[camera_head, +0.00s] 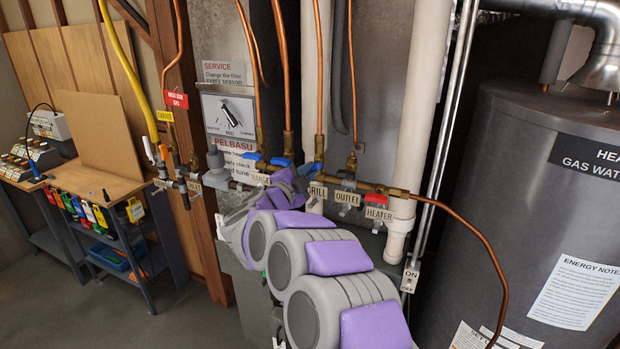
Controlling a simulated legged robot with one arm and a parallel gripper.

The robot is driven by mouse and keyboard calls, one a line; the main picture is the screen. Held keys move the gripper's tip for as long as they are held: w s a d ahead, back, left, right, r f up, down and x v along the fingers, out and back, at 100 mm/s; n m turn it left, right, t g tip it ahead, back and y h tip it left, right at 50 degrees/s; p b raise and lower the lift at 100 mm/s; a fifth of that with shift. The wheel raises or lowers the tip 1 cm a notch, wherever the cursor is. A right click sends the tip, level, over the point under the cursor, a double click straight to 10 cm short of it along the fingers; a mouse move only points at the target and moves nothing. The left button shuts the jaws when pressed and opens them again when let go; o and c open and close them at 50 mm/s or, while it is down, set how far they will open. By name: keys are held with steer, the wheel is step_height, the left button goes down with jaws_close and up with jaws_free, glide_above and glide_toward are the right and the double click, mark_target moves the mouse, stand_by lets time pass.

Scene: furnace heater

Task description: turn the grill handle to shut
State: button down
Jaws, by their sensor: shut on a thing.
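The grill valve sits on the brass gas manifold behind a hanging tag marked GRILL (317,190). Its blue grill handle (306,168) shows just above and left of the tag. My gripper (298,181) is at the end of my grey and purple arm, beside this handle, and is shut on it. The fingertips are small and mostly hidden by my wrist, so the exact grip is hard to see. My arm reaches up from the bottom and covers the wall below the manifold.
The RANGE tag (257,180) is close on the left. A large grey water heater (540,200) stands right. Vertical copper pipes rise behind the manifold.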

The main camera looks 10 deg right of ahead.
steer(key=shift+a+r+m+b, duration=0.1)
steer(key=shift+r+m+b, duration=0.1)
steer(key=shift+m+b, duration=0.8)
steer(key=shift+m, duration=0.1)
steer(key=shift+r+m+g+b, duration=0.1)
steer(key=shift+m+g+b, duration=0.2)
steer(key=shift+m+b, duration=1.5)
steer(key=c, duration=1.5)
jaws_free()
steer(key=o, duration=0.5)
steer(key=shift+a, duration=0.1)
